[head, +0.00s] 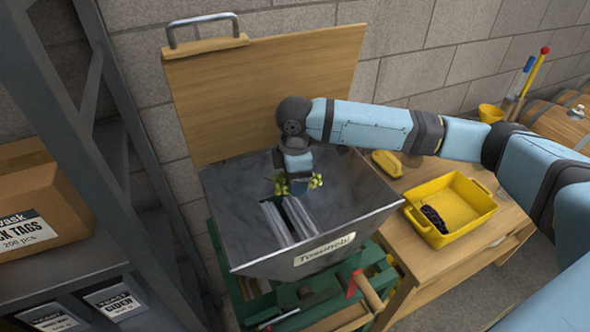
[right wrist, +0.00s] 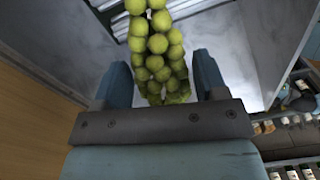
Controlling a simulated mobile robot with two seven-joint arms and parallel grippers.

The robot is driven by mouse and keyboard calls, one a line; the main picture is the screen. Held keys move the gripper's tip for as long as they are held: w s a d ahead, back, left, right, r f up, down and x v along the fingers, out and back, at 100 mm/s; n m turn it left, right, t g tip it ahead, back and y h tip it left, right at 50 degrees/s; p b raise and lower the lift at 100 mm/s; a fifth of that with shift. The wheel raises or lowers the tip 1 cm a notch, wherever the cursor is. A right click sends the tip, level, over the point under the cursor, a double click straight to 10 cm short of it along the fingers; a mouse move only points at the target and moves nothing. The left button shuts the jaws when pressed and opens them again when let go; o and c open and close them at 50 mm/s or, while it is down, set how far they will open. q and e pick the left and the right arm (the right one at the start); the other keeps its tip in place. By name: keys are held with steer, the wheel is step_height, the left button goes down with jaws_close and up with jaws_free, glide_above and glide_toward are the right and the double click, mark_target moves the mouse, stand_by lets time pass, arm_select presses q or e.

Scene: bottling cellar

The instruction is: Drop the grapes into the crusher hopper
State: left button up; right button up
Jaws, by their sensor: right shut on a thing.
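A bunch of green grapes (right wrist: 155,45) hangs between the fingers of my right gripper (right wrist: 160,85), which is shut on it. In the head view the grapes (head: 316,181) show on both sides of my right gripper (head: 298,185), over the open mouth of the metal crusher hopper (head: 235,215). Ribbed rollers (head: 285,220) show at the hopper's bottom, just in front of the grapes. The wooden lid (head: 225,100) with a metal handle stands raised behind the hopper. My left gripper is not in view.
A yellow tray (head: 462,200) with a dark bunch (head: 433,218) in it sits on the wooden table right of the hopper. A yellow object (head: 386,163) lies behind it. A grey shelf with a cardboard box (head: 45,205) stands at left.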

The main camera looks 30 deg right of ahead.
step_height(320, 180, down, 5)
steer(key=b, duration=0.5)
step_height(320, 180, down, 7)
steer(key=shift+f, duration=0.15)
steer(key=o, duration=0.8)
